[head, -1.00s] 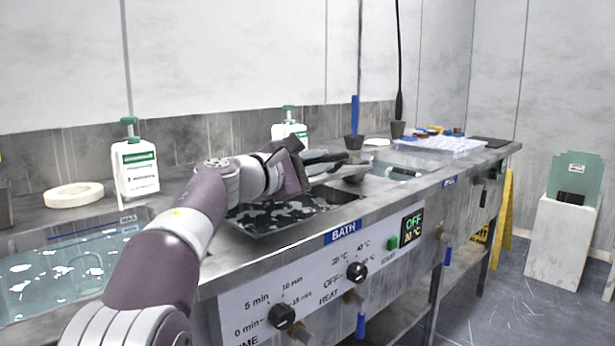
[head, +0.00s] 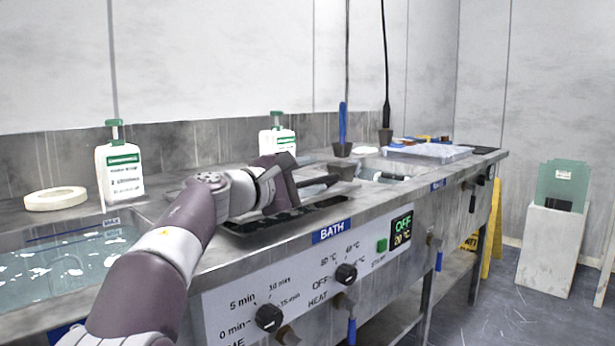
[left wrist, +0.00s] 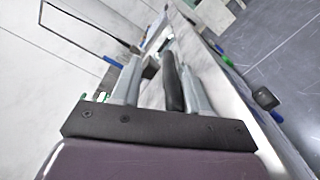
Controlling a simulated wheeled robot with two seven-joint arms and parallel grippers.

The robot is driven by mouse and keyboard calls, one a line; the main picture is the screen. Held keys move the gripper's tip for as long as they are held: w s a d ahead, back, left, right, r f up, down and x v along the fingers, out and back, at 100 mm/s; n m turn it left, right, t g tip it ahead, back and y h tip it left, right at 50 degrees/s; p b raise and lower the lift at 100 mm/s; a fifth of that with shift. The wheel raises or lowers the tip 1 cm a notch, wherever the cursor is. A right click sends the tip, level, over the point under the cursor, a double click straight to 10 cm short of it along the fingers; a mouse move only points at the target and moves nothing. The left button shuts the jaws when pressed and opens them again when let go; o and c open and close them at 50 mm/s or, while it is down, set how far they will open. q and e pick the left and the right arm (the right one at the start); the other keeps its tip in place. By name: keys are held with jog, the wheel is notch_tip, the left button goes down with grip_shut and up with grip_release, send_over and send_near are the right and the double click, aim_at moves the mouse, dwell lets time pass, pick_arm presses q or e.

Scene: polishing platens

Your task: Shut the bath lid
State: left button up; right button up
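The bath (head: 285,216) is the middle basin, behind the BATH label. Only a narrow dark strip of its opening shows along its front edge. My left arm crosses in front of it and hides most of the lid, so I cannot tell how flat it lies. My left gripper (head: 318,184) is low over the bath, pointing right. In the left wrist view, a dark bar (left wrist: 173,82), seemingly the lid's handle, lies between the fingers (left wrist: 160,85). It is close to the right finger, with a gap to the left one. My right gripper is out of view.
A water-filled basin (head: 20,243) is at the left, with a tape roll (head: 56,198) and a white bottle (head: 120,172) behind. A second bottle (head: 276,139) and a blue-handled brush (head: 342,135) stand behind the bath. Control knobs (head: 269,317) project from the front panel.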

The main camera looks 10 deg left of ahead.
pick_arm(q)
jog(key=v, duration=1.2)
jog(key=shift+s+a, duration=0.25)
